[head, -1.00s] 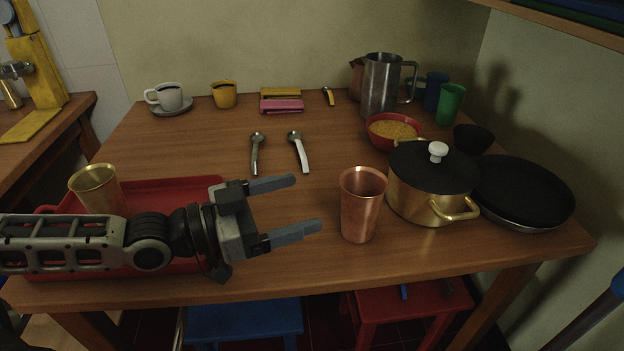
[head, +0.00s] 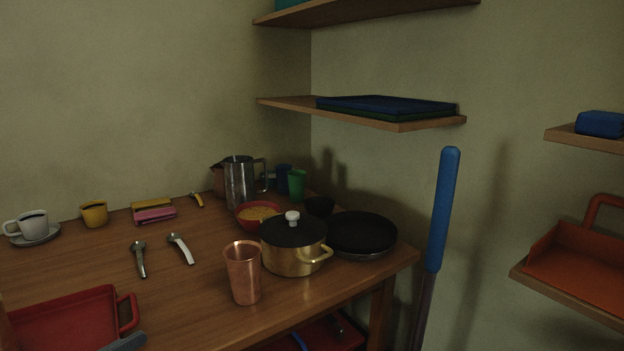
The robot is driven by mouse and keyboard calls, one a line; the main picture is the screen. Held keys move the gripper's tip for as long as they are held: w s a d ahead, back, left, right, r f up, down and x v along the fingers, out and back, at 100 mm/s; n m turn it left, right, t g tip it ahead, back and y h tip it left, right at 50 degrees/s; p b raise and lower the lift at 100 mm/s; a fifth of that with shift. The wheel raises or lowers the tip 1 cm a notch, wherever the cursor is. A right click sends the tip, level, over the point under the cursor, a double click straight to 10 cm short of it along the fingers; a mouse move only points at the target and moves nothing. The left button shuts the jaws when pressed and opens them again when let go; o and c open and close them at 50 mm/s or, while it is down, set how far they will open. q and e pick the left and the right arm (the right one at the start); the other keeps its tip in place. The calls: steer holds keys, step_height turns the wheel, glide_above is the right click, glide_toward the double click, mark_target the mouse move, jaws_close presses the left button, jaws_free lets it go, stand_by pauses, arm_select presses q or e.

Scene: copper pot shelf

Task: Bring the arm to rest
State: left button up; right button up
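Only one grey finger of my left gripper (head: 124,343) shows, at the bottom edge, beside the front right corner of the red tray (head: 70,318). The rest of that gripper and its arm are outside the picture, so its opening cannot be judged. My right gripper is not in view. A copper cup (head: 243,274) stands upright on the wooden table (head: 190,290), to the right of the finger and apart from it.
A brass pot with black lid (head: 293,247), black pan (head: 361,235), food-filled red bowl (head: 257,213) and steel pitcher (head: 240,183) crowd the table's right. Two spoons (head: 180,248) lie mid-table. Wall shelves (head: 400,122) and a blue-handled pole (head: 442,210) are at right.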

arm_select(q)
steer(key=s+d+f+n+g+y+p, duration=0.1)
steer(key=s+d+f+n+y+p, duration=0.1)
steer(key=f, duration=0.4)
steer(key=s+d+f+n+g+y+p, duration=0.2)
steer(key=s+d+f+n+y+p, duration=0.1)
steer(key=s+d+f+y+p, duration=0.1)
step_height(320, 180, down, 2)
steer(key=d+y+p, duration=0.1)
steer(key=y+p, duration=0.1)
steer(key=p, duration=0.1)
steer(key=shift+s+d+f+n, duration=0.15)
steer(key=shift+s+d+n, duration=0.05)
steer(key=shift+d+n, duration=0.1)
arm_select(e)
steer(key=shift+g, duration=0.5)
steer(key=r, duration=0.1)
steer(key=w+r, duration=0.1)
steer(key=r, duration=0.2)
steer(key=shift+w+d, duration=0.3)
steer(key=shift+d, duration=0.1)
